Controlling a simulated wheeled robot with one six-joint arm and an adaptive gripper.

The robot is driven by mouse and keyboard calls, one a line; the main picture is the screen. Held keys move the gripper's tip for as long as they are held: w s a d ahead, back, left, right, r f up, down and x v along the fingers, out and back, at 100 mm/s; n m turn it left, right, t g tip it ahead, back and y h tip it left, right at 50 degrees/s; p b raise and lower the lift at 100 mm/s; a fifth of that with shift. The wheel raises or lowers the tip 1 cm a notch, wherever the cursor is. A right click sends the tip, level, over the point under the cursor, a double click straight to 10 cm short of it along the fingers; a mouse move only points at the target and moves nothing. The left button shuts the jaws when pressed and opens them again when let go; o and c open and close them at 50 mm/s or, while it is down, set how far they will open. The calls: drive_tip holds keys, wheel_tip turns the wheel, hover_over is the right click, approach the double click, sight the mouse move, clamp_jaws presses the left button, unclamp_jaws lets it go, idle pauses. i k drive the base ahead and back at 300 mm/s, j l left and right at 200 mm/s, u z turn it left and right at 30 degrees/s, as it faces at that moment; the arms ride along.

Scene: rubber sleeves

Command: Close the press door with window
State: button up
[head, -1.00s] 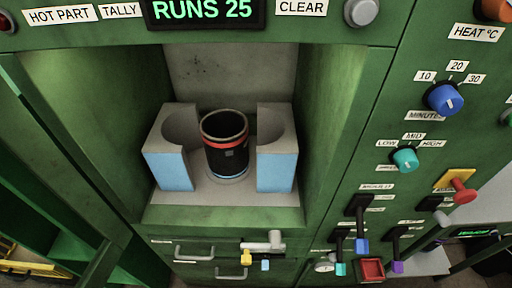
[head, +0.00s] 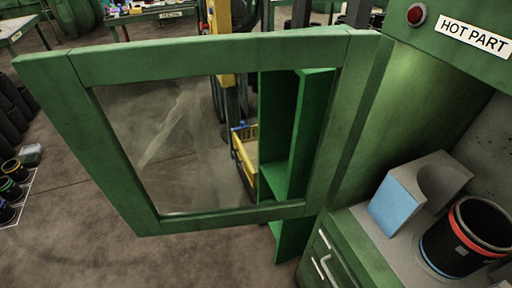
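The press door with window (head: 205,58) is a green frame around a clear pane. It stands wide open, swung out to the left of the press, with its hinge side near the press's left edge. The press opening is uncovered at the right. Inside it are a black sleeve (head: 465,240) with a red band and a split mould block (head: 415,190) with a light blue face. My gripper is not in view.
A red light (head: 417,14) and a HOT PART label (head: 474,37) are above the opening. A green shelf (head: 290,140) and a yellow cart (head: 245,150) show behind the pane. Black sleeves (head: 12,185) stand on the floor at far left. Tables are at the back. Floor below the door is clear.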

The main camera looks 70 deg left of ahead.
sight(62, 82)
drive_tip(key=k+j, duration=0.15)
drive_tip(key=j, duration=0.25)
drive_tip(key=k+j, duration=0.1)
drive_tip(key=j, duration=0.3)
drive_tip(key=k+j, duration=0.15)
drive_tip(key=j, duration=0.25)
drive_tip(key=k+j, duration=0.1)
drive_tip(key=j, duration=0.3)
drive_tip(key=k+j, duration=0.15)
drive_tip(key=j, duration=0.25)
drive_tip(key=k+j, duration=0.1)
drive_tip(key=j, duration=0.3)
drive_tip(key=k+j, duration=0.15)
drive_tip(key=j, duration=0.25)
drive_tip(key=k+j, duration=0.1)
drive_tip(key=j, duration=0.3)
drive_tip(key=z, duration=0.05)
